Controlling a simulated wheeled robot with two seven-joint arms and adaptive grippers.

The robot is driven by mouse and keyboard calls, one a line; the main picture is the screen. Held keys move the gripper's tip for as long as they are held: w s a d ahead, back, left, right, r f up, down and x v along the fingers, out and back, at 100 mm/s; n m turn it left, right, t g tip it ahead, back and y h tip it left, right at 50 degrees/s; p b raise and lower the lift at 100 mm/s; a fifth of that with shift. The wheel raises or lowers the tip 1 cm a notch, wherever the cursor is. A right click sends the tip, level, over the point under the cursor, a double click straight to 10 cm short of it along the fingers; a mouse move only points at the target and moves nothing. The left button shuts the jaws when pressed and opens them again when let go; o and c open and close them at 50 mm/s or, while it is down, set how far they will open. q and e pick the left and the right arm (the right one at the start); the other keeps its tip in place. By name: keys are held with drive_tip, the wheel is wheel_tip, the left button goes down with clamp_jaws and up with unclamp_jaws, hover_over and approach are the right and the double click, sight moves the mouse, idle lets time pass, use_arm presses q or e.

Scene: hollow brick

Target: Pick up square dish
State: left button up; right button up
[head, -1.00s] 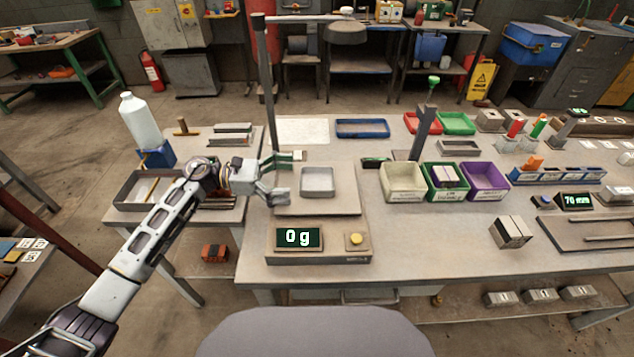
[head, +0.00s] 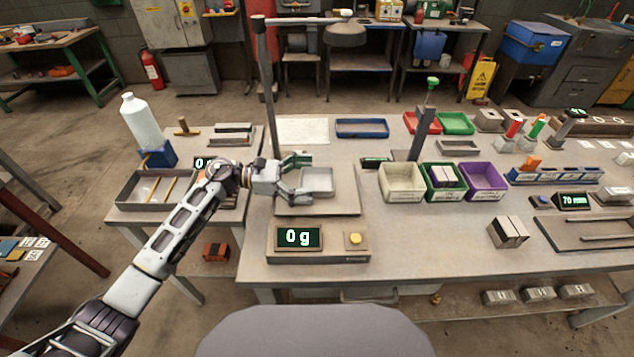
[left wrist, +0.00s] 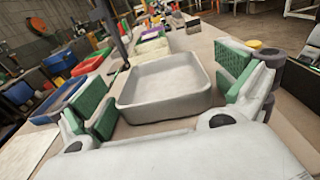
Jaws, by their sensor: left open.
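The square dish (head: 317,181) is a shallow grey tray with raised walls. It sits on the flat pan (head: 340,203) of a scale whose display (head: 298,237) reads 0 g. My left gripper (head: 305,178) is open at the left side of the dish. In the left wrist view the dish (left wrist: 166,86) lies between the two green-padded fingers of the gripper (left wrist: 172,98), with the near wall close to the palm. I cannot tell whether a finger touches it. My right gripper is not in view.
A lamp post (head: 267,90) stands just behind my left gripper. White, green and purple bins (head: 484,182) stand to the right of the scale. A grey block (head: 508,232) lies farther right. The table between the scale and that block is clear.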

sight(305, 185)
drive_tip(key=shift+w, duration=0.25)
use_arm(q)
drive_tip(key=c, duration=1)
drive_tip(key=shift+r, duration=0.1)
drive_tip(key=shift+r, duration=0.5)
drive_tip(key=shift+a+r+b, duration=0.15)
drive_tip(key=shift+a+r, duration=0.1)
drive_tip(key=shift+r, duration=0.3)
drive_tip(key=shift+a+r+b, duration=0.15)
drive_tip(key=shift+a+r, duration=0.05)
drive_tip(key=shift+r, duration=0.35)
drive_tip(key=a+b, duration=0.2)
drive_tip(key=a, duration=1.5)
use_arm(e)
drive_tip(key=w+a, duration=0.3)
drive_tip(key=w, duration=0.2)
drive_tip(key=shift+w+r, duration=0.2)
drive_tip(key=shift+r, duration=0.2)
